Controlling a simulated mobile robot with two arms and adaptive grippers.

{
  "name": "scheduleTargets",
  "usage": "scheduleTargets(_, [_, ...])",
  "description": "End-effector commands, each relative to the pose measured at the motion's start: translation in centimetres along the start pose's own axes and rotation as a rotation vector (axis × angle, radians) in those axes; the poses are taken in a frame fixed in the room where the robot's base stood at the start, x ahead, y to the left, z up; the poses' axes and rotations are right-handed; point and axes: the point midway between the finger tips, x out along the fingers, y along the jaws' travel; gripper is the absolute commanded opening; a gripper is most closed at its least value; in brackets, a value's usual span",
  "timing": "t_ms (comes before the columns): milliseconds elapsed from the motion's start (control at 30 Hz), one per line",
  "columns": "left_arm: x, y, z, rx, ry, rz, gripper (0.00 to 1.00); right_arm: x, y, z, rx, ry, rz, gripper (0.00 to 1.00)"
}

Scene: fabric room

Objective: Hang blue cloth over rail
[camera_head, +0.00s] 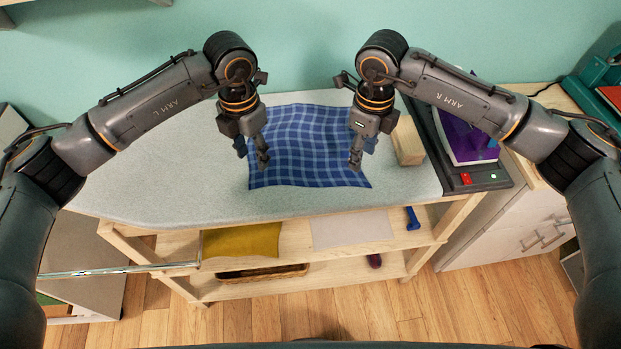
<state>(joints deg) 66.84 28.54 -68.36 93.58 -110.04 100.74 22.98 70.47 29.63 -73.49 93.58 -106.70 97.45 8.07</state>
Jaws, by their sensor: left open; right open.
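The blue cloth (308,150) with a light checked pattern lies spread out on the grey ironing board (180,180), slightly rippled. My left gripper (253,158) points down, open and empty, at the cloth's left edge. My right gripper (361,157) points down, open, at the cloth's right side. I cannot tell whether either gripper's fingertips touch the cloth. A metal rail (120,271) runs out to the left from the front of the wooden stand, below the board's level.
A wooden block (407,141) stands on the board right of the cloth. A purple iron (465,135) rests on a dark base (478,180) at right. A yellow cloth (242,240), a pale cloth (352,229) and a blue tool (412,218) lie on the shelf below. The board's left part is clear.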

Motion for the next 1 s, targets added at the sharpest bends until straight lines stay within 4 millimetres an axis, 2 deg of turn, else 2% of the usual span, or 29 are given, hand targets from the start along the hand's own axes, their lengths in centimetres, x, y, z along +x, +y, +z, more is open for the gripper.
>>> scheduleTargets(200, [3.7,-0.1,-0.1,-0.001,0.004,-0.003,0.43,3.6,0.1,0.0,0.001,0.002,0.004,0.43])
scheduleTargets(400, [5.8,-0.1,0.0,-0.001,0.001,-0.003,0.43,5.7,0.1,0.0,0.000,-0.001,0.003,0.43])
scheduleTargets(1000, [7.0,-0.1,0.0,0.000,0.000,-0.002,0.43,7.0,0.1,0.1,0.000,-0.002,0.002,0.43])
